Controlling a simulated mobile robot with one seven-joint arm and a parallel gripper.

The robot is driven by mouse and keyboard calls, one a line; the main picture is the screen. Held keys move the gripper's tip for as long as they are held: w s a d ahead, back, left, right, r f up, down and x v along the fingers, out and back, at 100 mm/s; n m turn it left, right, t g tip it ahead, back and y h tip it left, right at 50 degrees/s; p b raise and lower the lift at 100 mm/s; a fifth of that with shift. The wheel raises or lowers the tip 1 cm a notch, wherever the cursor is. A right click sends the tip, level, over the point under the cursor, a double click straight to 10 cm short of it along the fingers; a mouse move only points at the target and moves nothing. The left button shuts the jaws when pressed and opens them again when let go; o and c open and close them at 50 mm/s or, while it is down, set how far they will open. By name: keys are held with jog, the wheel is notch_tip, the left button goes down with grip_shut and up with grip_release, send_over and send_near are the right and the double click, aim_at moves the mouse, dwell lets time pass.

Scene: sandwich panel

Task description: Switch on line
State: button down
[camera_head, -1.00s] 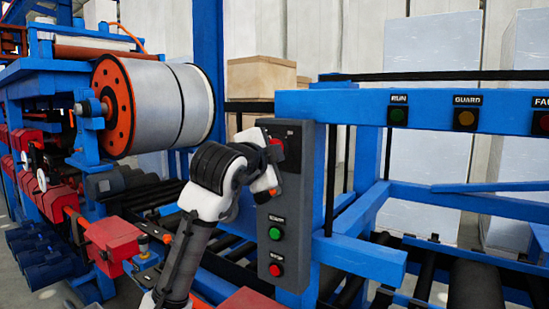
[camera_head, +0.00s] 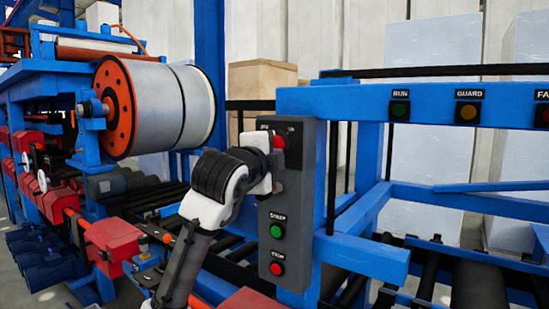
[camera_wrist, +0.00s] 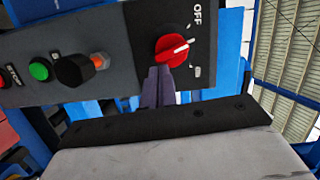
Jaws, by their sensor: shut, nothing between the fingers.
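The grey control box (camera_head: 292,195) stands upright on the blue frame. Its red rotary switch (camera_head: 279,142) is near the top, partly beside my gripper in the head view. In the wrist view the red switch (camera_wrist: 172,50) has a white pointer line, on a black plate with an OFF label (camera_wrist: 197,16). A second mark on the plate is not readable. My gripper's fingers (camera_wrist: 160,73) are shut and empty, with their tips right at the switch's lower edge in the wrist view; I cannot tell whether they touch it.
A green START button (camera_head: 276,231) and a red STOP button (camera_head: 277,268) sit lower on the box. A dark knob (camera_wrist: 75,70) shows in the wrist view. RUN (camera_head: 399,109) and GUARD (camera_head: 467,114) lamps are on the blue beam. A metal coil (camera_head: 165,107) stands left.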

jog(key=shift+w+a+f+m+t+h+b, duration=0.1)
jog(key=shift+f+m+t+h+b, duration=0.2)
jog(key=shift+m, duration=0.5)
jog(key=shift+w+a+f+m+g+y+b, duration=0.15)
jog(key=shift+m+b, duration=0.2)
jog(key=shift+m, duration=0.45)
jog(key=shift+a+f+m+t+h+b, duration=0.1)
jog(key=shift+m+t+h+b, duration=0.2)
jog(key=shift+m, duration=0.5)
jog(key=shift+w+a+f+m+t+h+b, duration=0.1)
jog(key=shift+a+m+t+h+b, duration=0.1)
jog(key=shift+m, duration=0.55)
jog(key=shift+w+a+f+m+t+h+b, duration=0.1)
jog(key=shift+m+b, duration=0.1)
jog(key=shift+m, duration=0.55)
jog(key=shift+w+a, duration=0.1)
jog(key=shift+w, duration=0.05)
